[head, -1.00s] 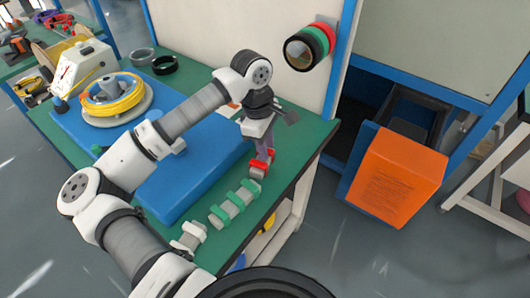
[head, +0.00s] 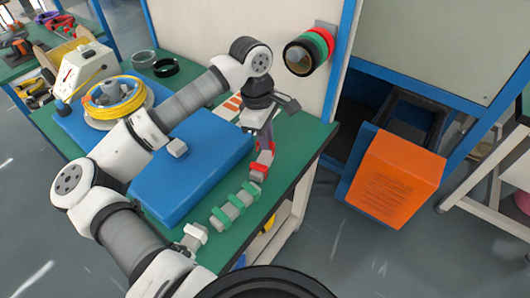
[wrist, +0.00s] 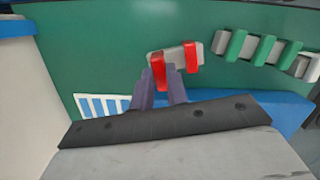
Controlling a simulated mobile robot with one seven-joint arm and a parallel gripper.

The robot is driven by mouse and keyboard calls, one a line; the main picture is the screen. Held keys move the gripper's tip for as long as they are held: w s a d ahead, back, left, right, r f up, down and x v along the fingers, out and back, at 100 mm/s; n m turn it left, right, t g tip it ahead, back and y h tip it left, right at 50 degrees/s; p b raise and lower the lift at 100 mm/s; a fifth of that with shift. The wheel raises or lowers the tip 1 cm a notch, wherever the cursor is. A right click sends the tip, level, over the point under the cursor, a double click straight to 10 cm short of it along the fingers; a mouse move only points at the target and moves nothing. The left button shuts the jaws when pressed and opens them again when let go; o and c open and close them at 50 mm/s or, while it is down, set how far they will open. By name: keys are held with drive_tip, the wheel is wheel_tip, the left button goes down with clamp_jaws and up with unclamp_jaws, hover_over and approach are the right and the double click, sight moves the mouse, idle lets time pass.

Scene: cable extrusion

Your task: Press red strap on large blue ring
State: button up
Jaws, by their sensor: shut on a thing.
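My gripper (head: 265,142) is over the green table's right end, and its fingers (wrist: 160,90) point toward a grey block (wrist: 176,56) with red straps. It is shut on the left red strap (wrist: 158,72), which looks nearer the camera than the other red strap (wrist: 190,56) on the block. In the head view one red strap (head: 258,168) is on the block and another (head: 267,147) is at my fingertips. Whether the held strap fully clears the block is unclear. I cannot make out a large blue ring.
A block with green straps (head: 236,205) stands beside the red one. Red, green and black coils (head: 308,50) hang on the wall. An orange-fronted bin (head: 396,182) stands right.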

wheel_tip(320, 180, up, 4)
drive_tip(key=shift+r+p, duration=0.1)
drive_tip(key=shift+p, duration=0.55)
drive_tip(key=shift+a, duration=0.15)
idle(0.3)
